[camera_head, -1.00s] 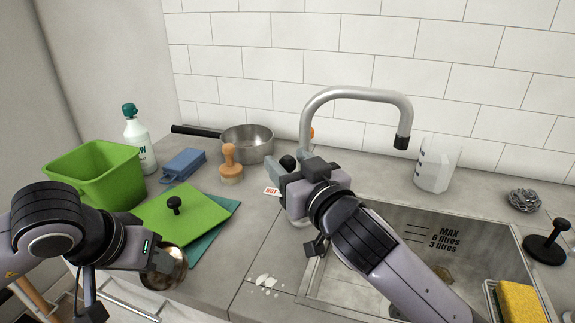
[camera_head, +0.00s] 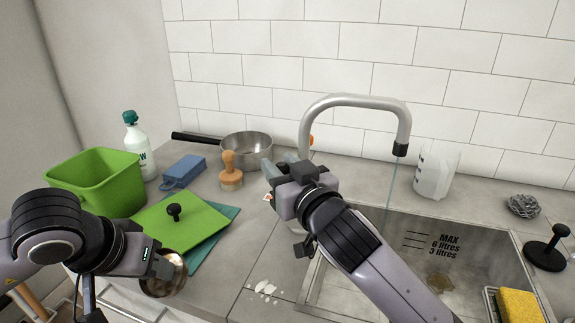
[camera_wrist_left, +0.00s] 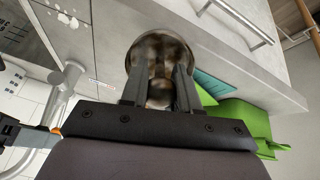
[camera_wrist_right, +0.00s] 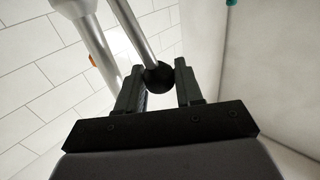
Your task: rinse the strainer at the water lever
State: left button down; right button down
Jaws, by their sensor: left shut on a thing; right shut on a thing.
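The strainer (camera_head: 172,284) is a round metal bowl with brown soiling inside, seen more fully in the left wrist view (camera_wrist_left: 158,45). My left gripper (camera_head: 163,264) is shut on its edge and holds it by the counter's front edge, left of the sink. My right gripper (camera_head: 272,172) is beside the tap base, shut on the water lever. In the right wrist view the lever (camera_wrist_right: 136,38) is a metal rod with a black ball end between the fingers. A thin water stream (camera_head: 388,190) falls from the tap spout (camera_head: 402,125) into the sink (camera_head: 345,285).
A green board (camera_head: 180,222), green tub (camera_head: 95,180), wooden brush (camera_head: 231,175) and saucepan (camera_head: 247,148) stand left. White scraps (camera_head: 263,288) lie left of the sink. A jug (camera_head: 436,172) stands behind it; a yellow sponge (camera_head: 518,304) sits front right.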

jog(key=shift+w+a+f, duration=0.1)
jog(key=shift+w+a, duration=0.05)
jog(key=shift+a, duration=0.4)
jog(key=c, duration=0.9)
grip_release()
jog(key=shift+o, duration=0.2)
jog(key=v, duration=1.2)
jog(key=shift+b, duration=0.45)
